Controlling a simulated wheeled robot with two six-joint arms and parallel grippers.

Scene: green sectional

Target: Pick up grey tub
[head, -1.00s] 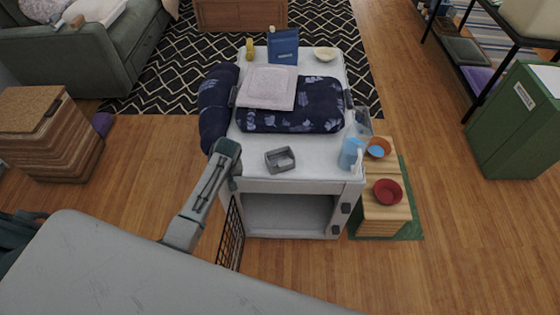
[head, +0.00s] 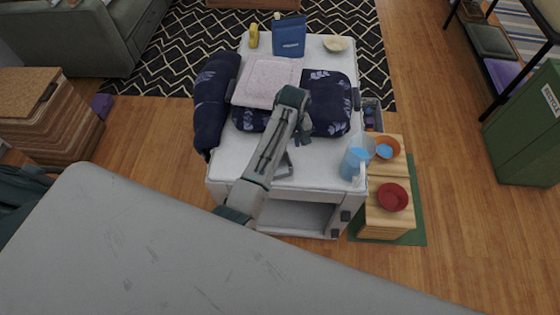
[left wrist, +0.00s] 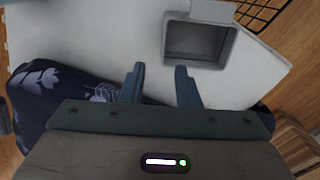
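The grey tub (left wrist: 198,43) is a small open box on the white top of the cart (head: 331,178). In the head view the grey tub (head: 287,168) is mostly hidden behind my left arm. My left gripper (left wrist: 160,76) is open and empty, its two fingers apart. In the left wrist view the tub lies just beyond the fingertips and to the right, not between them. In the head view my left gripper (head: 303,138) is over the cart top near the dark blue floral cloth. My right gripper is not in view.
A dark blue floral cloth (head: 328,88) and a pale folded cloth (head: 268,82) lie behind the tub. A clear jug with blue contents (head: 355,160) stands to its right. A wooden crate with a red bowl (head: 392,197) is beside the cart. A wire rack (left wrist: 252,12) shows at the cart's edge.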

